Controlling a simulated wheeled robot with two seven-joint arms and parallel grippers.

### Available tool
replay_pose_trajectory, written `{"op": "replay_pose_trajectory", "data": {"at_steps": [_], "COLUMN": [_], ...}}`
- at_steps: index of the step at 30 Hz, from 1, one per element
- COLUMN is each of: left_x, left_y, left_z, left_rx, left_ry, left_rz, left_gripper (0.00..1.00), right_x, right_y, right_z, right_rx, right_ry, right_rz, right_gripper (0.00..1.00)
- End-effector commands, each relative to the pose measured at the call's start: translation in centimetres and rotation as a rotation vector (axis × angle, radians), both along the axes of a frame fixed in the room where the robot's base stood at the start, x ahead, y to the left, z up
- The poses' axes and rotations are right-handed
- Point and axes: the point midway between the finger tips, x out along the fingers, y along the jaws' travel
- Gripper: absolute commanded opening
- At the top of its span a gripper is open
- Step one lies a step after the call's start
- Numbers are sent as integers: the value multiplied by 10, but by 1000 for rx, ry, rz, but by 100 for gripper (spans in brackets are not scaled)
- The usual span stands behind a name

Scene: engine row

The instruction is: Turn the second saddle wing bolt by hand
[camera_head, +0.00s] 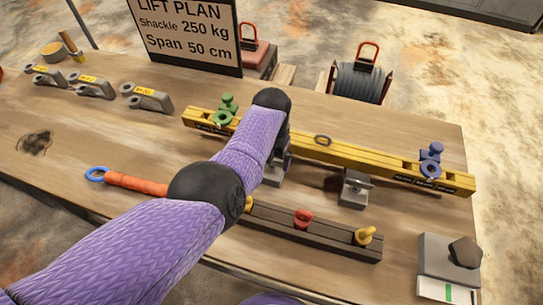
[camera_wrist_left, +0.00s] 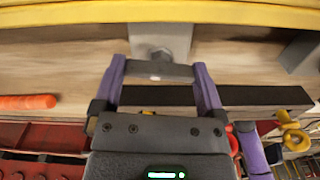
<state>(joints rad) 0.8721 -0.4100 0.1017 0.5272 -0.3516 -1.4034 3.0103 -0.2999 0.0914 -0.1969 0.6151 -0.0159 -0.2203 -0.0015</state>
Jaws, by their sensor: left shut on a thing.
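A yellow beam (camera_head: 330,153) lies across the bench on grey saddles. One saddle (camera_head: 272,179) is partly hidden behind my left wrist; another saddle (camera_head: 353,190), with a small wing bolt on its front, stands to its right. My left gripper (camera_wrist_left: 158,70) is at the hidden saddle, below the beam's front edge. In the left wrist view its two purple fingers are shut on the ends of a grey wing bolt (camera_wrist_left: 160,71) in front of that saddle. In the head view the gripper is mostly hidden by my arm. My right gripper is not in view.
A dark rail (camera_head: 335,238) with red and yellow knobs lies in front of the beam, beside an orange-handled tool (camera_head: 140,183). Green (camera_head: 226,107) and blue (camera_head: 431,157) shackles sit on the beam. Grey shackles with yellow tags stand at the left. A sign stands behind.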

Motion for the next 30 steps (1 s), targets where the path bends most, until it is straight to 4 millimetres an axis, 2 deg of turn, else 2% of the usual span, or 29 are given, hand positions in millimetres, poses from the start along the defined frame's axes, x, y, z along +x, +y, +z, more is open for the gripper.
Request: {"op": "replay_pose_trajectory", "data": {"at_steps": [5, 6, 7, 14, 17, 21, 24, 27, 30], "left_x": [-1, -1, -1, 0, 0, 0, 0, 0, 0], "left_y": [0, 0, 0, 0, 0, 0, 0, 0, 0], "left_z": [-1, -1, -1, 1, 19, 59, 81, 94, 99], "left_rx": [-1, -1, 0, 0, 0, 0, -1, 0, 0], "left_ry": [3, 3, 2, 0, -1, -3, -3, -1, 0], "left_rz": [-1, -1, -1, -1, -1, 0, 0, -1, -1], "left_gripper": [32, 93, 99, 100, 100, 100, 100, 100, 100], "right_x": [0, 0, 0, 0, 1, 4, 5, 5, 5], "right_y": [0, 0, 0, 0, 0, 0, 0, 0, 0], "right_z": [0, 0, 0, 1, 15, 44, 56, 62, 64], "right_rx": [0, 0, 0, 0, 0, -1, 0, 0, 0], "right_ry": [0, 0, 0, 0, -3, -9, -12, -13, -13], "right_rz": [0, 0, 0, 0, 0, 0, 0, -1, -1], "right_gripper": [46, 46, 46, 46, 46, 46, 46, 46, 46]}}
